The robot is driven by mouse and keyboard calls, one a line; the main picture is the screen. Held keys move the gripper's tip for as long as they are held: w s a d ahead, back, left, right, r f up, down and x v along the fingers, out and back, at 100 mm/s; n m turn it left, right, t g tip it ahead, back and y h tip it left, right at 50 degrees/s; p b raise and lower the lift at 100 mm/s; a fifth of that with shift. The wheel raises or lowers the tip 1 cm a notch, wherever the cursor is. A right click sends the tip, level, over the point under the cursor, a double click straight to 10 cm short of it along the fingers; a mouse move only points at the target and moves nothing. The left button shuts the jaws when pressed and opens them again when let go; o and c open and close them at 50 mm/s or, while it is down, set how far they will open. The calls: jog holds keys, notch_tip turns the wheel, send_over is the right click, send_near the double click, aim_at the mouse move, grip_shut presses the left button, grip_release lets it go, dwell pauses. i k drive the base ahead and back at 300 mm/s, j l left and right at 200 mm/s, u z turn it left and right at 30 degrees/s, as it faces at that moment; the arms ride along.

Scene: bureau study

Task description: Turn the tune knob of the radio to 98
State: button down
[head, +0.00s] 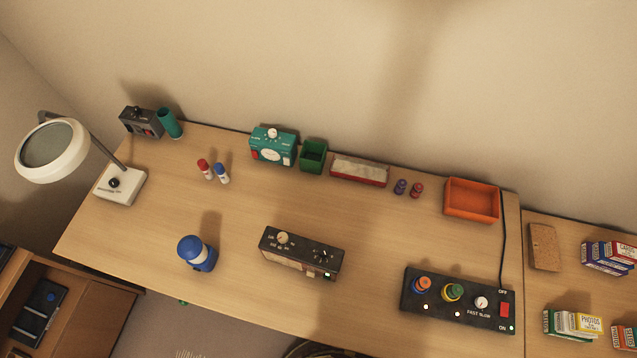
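A dark box with a pale lower front (297,264) sits near the front middle of the desk and looks like the radio. A cream knob (283,238) is on its top left and a black knob (321,256) with marks around it is on its right. The lettering is too small to read, so I cannot tell which knob is the tune knob or where it points. A teal box (273,154) with a white knob (272,133) stands at the back; its labels are also unreadable. My gripper is not in view.
A black control panel (440,308) with several knobs lies at the front right. A white magnifier lamp (52,150), green bin (313,156) and orange tray (471,201) stand farther out. The desk around the dark box is clear.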

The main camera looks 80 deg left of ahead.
aim_at(283, 238)
jog(key=u, duration=3.2)
